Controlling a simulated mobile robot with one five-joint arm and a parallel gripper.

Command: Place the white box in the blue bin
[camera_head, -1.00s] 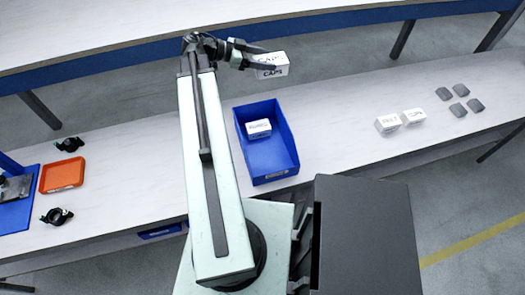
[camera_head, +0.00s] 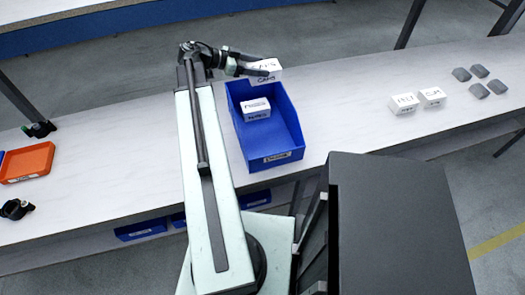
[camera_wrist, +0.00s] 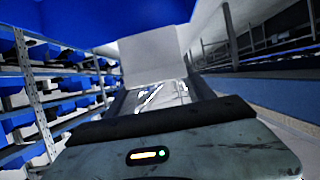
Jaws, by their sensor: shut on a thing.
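A white box (camera_head: 267,68) with dark lettering is held in my gripper (camera_head: 262,68), which is shut on it. In the head view the box appears at the upper right rim of the blue bin (camera_head: 288,125); its exact height above the bin is hard to tell. The wrist view shows a pale box face (camera_wrist: 152,58) ahead of the gripper. A second white box (camera_head: 256,109) sits inside the blue bin. Two more white boxes, one at the left (camera_head: 404,104) and one at the right (camera_head: 432,97), stand on the table to the right.
Several small grey pieces (camera_head: 478,71) lie at the table's far right. An orange tray (camera_head: 27,162) and dark round parts (camera_head: 16,209) are at the left. The white table (camera_head: 345,110) is clear between the bin and the boxes. A blue-edged bench stands behind.

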